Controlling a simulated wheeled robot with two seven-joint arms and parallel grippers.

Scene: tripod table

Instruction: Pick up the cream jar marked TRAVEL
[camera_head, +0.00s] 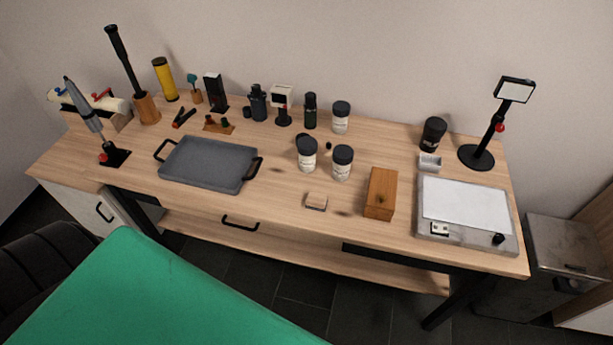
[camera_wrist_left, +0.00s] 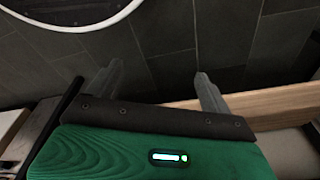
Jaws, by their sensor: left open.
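Three cream jars with black lids stand upright on the wooden table in the head view. One jar (camera_head: 307,160) and a second jar (camera_head: 342,168) stand close together near the middle; a third jar (camera_head: 341,122) stands behind them. Their labels are too small to read, so I cannot tell which is marked TRAVEL. My left gripper (camera_wrist_left: 159,70) shows only in its wrist view, with its fingers apart and nothing between them. Dark floor tiles lie beyond the fingers. No jar is in that view. My right gripper is in neither view.
A grey tray (camera_head: 208,164) lies left of the jars, a wooden block (camera_head: 380,194) to the right. A small wooden piece (camera_head: 316,202) lies in front. Dark bottles (camera_head: 311,111) stand behind. A flat white-topped device (camera_head: 466,205) and a stand (camera_head: 477,157) occupy the right end.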

